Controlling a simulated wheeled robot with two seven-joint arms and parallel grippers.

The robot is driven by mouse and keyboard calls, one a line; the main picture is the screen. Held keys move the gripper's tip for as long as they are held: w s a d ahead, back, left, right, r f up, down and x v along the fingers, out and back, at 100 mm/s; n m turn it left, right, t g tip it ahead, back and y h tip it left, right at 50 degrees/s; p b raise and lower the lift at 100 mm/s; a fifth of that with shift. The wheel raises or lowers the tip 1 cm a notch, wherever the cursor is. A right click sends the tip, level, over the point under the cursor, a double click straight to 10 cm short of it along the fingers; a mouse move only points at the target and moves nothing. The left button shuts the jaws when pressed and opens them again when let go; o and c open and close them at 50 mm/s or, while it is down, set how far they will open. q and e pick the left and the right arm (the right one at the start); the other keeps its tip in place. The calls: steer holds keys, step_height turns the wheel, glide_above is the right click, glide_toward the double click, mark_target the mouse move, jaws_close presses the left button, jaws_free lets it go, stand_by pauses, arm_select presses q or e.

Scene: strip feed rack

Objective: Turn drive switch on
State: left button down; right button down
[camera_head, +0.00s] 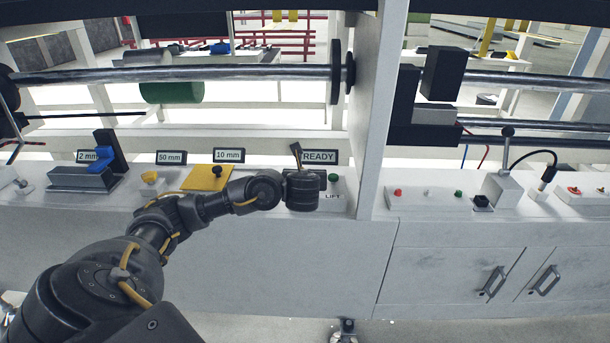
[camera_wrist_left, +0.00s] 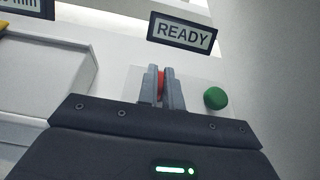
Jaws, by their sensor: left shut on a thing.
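My left arm reaches in from the lower left in the head view, and my left gripper (camera_head: 303,188) is at the panel marked LIFT, below the READY sign (camera_head: 320,157). In the left wrist view my left gripper (camera_wrist_left: 163,76) has its two grey fingers close together, with a red part (camera_wrist_left: 161,86) showing between them. The fingers hide most of that part, so its shape cannot be told. A round green button (camera_wrist_left: 215,98) is just right of the fingers. No label naming a drive switch is readable. My right gripper is not in view.
A yellow plate with a black knob (camera_head: 217,171) lies left of my gripper. A white upright (camera_head: 375,110) stands to its right. Beyond are small buttons, a black-knobbed lever (camera_head: 507,133) and a cabled plug (camera_head: 548,174). A steel roller bar (camera_head: 230,73) crosses above.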

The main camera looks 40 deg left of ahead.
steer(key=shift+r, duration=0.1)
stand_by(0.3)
arm_select(q)
steer(key=c, duration=1.6)
jaws_free()
steer(key=shift+o, duration=0.2)
